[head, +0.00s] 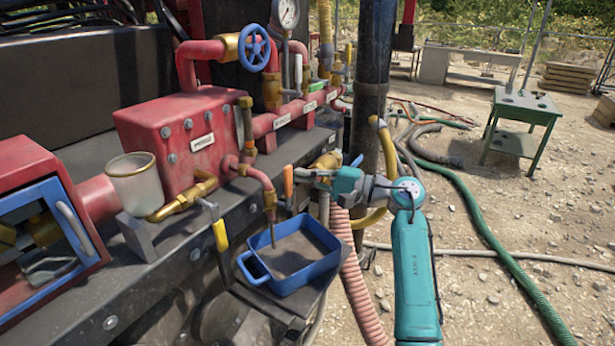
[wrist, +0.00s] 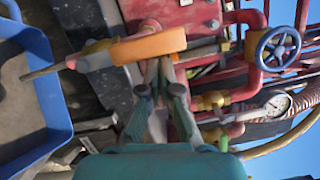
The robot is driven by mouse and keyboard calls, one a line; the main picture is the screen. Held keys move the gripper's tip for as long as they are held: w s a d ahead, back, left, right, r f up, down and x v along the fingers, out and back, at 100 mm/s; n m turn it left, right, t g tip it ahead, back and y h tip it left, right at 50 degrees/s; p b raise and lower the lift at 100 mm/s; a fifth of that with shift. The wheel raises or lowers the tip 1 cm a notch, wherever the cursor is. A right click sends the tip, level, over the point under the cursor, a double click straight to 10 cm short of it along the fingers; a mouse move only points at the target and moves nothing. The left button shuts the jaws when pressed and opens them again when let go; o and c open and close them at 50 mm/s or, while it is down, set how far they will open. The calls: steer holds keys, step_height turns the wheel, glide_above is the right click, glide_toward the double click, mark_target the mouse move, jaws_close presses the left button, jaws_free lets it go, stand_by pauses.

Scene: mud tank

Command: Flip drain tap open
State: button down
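The drain tap (head: 269,200) hangs on the curved red pipe, its thin spout pointing down over the blue tray (head: 246,270). Its orange handle (head: 288,181) stands upright at its right side. In the wrist view the orange handle (wrist: 150,45) lies across, just beyond my fingertips, with the spout (wrist: 42,72) reaching left to the tray (wrist: 62,100). My gripper (head: 302,175) is right of the handle; in the wrist view its fingers (wrist: 158,66) come together at the tips with nothing held. The tips are very close to the handle; I cannot tell if they touch.
A yellow-handled lever (head: 220,235) sits left of the tray. A clear cup (head: 134,182) and red box (head: 190,130) stand behind. A blue handwheel (head: 254,47) and gauge (head: 286,12) are above. A ribbed pink hose (head: 355,275) hangs beside the tray. Open gravel lies right.

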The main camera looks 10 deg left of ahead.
steer(key=shift+s+a+r, duration=0.1)
steer(key=shift+s, duration=0.1)
stand_by(0.5)
